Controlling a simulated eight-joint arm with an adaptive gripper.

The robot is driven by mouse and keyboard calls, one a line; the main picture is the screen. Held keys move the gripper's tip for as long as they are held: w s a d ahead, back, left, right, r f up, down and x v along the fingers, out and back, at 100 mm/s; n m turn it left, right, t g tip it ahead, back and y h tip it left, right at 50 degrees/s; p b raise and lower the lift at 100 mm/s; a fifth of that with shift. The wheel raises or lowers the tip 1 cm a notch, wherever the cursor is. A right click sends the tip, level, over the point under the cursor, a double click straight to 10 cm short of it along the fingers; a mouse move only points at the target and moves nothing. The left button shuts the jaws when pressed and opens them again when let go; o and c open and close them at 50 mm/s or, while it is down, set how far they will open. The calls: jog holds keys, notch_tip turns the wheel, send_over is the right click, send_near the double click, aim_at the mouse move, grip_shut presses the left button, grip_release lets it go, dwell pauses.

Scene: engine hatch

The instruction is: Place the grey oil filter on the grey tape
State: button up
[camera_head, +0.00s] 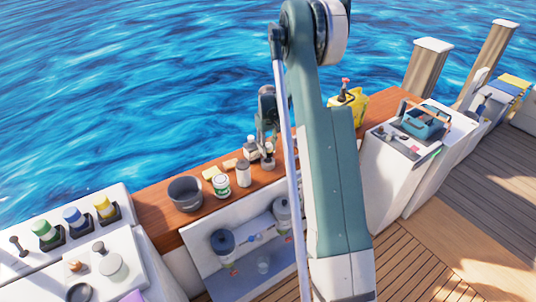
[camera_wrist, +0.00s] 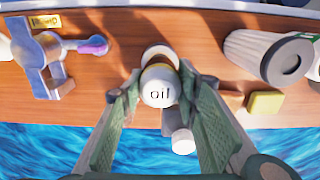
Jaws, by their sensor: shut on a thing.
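My gripper (camera_wrist: 159,82) is shut on a pale, round-topped object marked "oil" (camera_wrist: 158,94), which I take to be the grey oil filter. Its fingers press on it from both sides in the wrist view. In the head view my gripper (camera_head: 267,138) points down at the wooden counter, with a small grey object (camera_head: 268,160) below its tips. I cannot tell whether the held object touches the counter. I cannot make out the grey tape for sure in either view.
A ribbed grey container (camera_wrist: 262,58) stands right in the wrist view. My arm hides part of the counter.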

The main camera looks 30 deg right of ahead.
aim_at(268, 153)
jog(key=shift+f, duration=0.1)
jog(key=shift+f, duration=1.75)
jog(key=shift+f, duration=0.25)
jog(key=o, duration=1)
jog(key=shift+r, duration=0.1)
jog(key=shift+r, duration=0.1)
notch_tip(268, 153, up, 12)
jog(key=shift+r, duration=0.1)
